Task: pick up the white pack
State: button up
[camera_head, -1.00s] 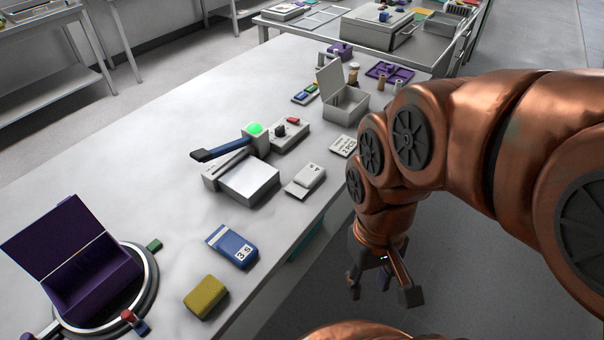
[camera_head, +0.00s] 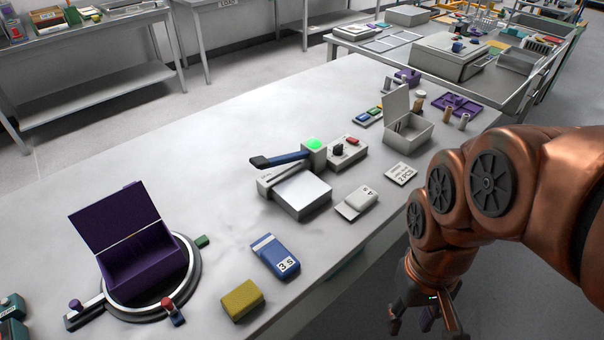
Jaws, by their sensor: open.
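The white pack (camera_head: 357,201) lies flat on the grey table near its front edge, with a small dark marking on top. It sits to the right of the silver plate of the lever device and left of the printed card. My gripper (camera_head: 425,318) hangs at the lower right, past the table's front edge, with its fingers apart and nothing seen between them. It is well apart from the pack. The lower ends of the fingers are close to the picture's bottom edge.
The lever device (camera_head: 301,194) with a green light stands beside the pack. A blue pack (camera_head: 275,256), a yellow block (camera_head: 242,301) and an open purple box (camera_head: 140,245) lie to the left. An open grey box (camera_head: 410,130) and a printed card (camera_head: 402,174) are behind.

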aim_at(360, 199)
jog(key=u, duration=3.7)
jog(key=k, duration=1.85)
jog(key=z, duration=1.05)
